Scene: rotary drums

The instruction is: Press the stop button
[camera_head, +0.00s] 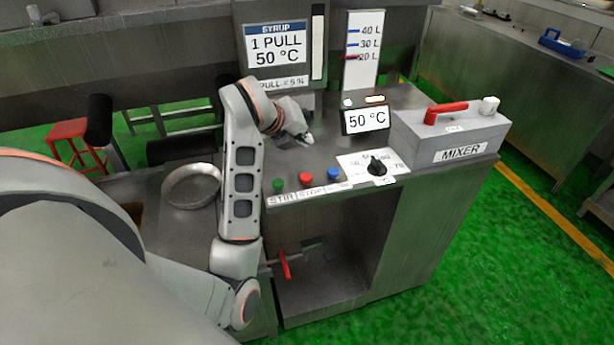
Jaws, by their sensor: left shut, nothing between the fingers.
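The red stop button (305,179) stands on the grey console top, above a label reading STOP (311,193). It is between a green button (278,184) and a blue button (333,173). My left gripper (306,139) is above the console, farther back than the red button and apart from it in the picture. Its fingers are shut and empty, with the tips pointing to the right. The red button is in full view. My right gripper is not in view.
A black dial (376,166) and a small 50 °C display (366,119) are right of the buttons. The mixer box (452,140) with a red handle stands at the console's right end. A syrup screen (277,46) stands behind.

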